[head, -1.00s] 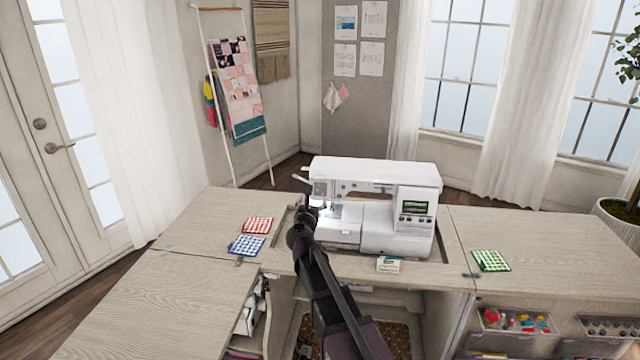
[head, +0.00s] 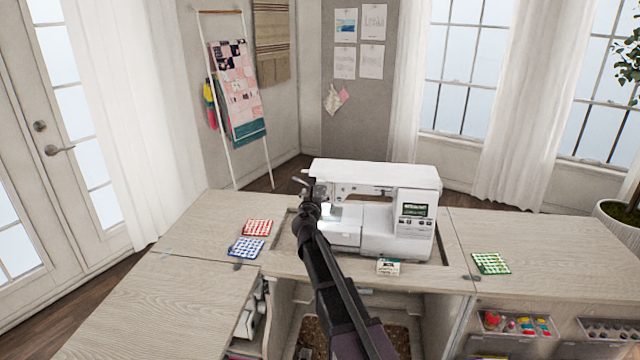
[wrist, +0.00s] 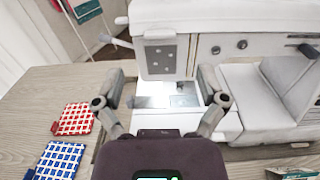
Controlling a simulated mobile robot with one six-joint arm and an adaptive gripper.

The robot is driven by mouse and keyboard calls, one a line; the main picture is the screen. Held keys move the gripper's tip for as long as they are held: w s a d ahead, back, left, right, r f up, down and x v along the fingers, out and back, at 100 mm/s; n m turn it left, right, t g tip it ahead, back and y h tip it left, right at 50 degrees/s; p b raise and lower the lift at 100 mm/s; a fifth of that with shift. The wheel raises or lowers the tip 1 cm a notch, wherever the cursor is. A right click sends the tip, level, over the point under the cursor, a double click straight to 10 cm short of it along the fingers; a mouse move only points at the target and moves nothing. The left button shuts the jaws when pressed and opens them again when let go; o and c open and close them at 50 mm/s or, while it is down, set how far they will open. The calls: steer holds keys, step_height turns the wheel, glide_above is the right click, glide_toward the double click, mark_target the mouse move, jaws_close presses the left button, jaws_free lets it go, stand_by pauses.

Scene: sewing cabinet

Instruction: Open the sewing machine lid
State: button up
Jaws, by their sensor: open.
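The white sewing machine (head: 385,225) stands upright in the opening of the cabinet top. Its long top lid (head: 375,172) lies closed along the top; the lid's front edge also shows at the top of the wrist view (wrist: 220,14). My gripper (head: 311,190) is at the machine's left end, by the needle head and below the lid. In the wrist view my gripper (wrist: 160,100) is open and empty, its fingers spread to either side of the lit needle area. My arm hides part of the machine's lower left side.
Red (head: 257,227) and blue (head: 246,248) checked cloths lie left of the machine, a green one (head: 491,263) to the right. A small box (head: 388,267) sits in front. A thin lever (wrist: 115,40) sticks out at the machine's left end.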

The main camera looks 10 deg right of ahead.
mark_target(320, 182)
steer(key=x, duration=0.7)
steer(key=shift+w, duration=0.25)
jaws_close()
steer(key=shift+s+d, duration=0.1)
steer(key=shift+d, duration=0.15)
steer(key=shift+a+r, duration=0.1)
steer(key=shift+r, duration=0.05)
